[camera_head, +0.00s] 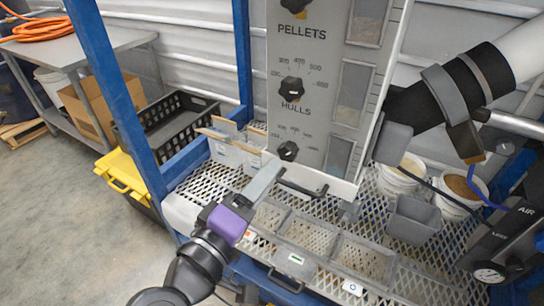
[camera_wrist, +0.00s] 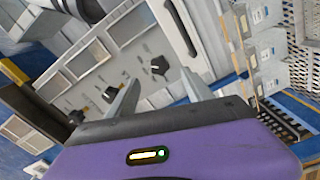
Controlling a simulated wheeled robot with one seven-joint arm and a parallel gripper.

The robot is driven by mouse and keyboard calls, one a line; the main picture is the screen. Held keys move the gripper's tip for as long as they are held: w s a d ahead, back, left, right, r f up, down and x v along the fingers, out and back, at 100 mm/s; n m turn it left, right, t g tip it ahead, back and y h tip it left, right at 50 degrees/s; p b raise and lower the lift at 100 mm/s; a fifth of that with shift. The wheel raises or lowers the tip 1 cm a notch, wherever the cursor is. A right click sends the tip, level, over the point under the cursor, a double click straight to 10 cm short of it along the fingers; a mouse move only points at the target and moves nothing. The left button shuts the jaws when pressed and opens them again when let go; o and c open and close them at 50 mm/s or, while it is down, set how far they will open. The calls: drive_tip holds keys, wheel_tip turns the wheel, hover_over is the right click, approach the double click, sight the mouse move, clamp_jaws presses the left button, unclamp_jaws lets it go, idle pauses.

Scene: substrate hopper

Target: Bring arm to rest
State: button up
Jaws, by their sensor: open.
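My gripper (camera_head: 272,172) has a purple body and grey fingers. In the head view it reaches up and right toward the lower left corner of the grey hopper panel (camera_head: 312,95). In the wrist view the two fingers of my gripper (camera_wrist: 160,88) stand apart with nothing held between them. The panel (camera_wrist: 105,62) with its black knobs lies beyond them. The black handle (camera_head: 303,189) at the panel's lower edge is close to the fingertips in the head view. I cannot tell whether they touch the panel.
A perforated metal bench (camera_head: 205,185) lies below, with a grey bin (camera_head: 412,220) and white buckets at right. A blue post (camera_head: 112,90) rises left of my arm. A black crate (camera_head: 180,122) and yellow-lidded box (camera_head: 122,172) stand left. Floor at lower left is clear.

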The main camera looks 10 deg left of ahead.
drive_tip(key=a+n+t+y, duration=0.1)
drive_tip(key=a+n+y, duration=0.2)
drive_tip(key=a+y, duration=0.45)
drive_tip(key=s+d+f+m+g+y+p, duration=0.1)
drive_tip(key=s+d+f+g+y, duration=0.1)
drive_tip(key=s+d+f+y, duration=0.6)
drive_tip(key=s+d+f+m+h+p, duration=0.1)
drive_tip(key=s+d+m+h, duration=0.3)
drive_tip(key=s+d, duration=0.8)
drive_tip(key=s+d+f+m+g+h+p, duration=0.1)
drive_tip(key=s+d+m+h+p, duration=0.1)
drive_tip(key=s+d+m+h, duration=0.3)
drive_tip(key=s+d+m, duration=0.3)
drive_tip(key=s+d, duration=0.4)
drive_tip(key=d, duration=0.3)
drive_tip(key=shift+s+d, duration=0.15)
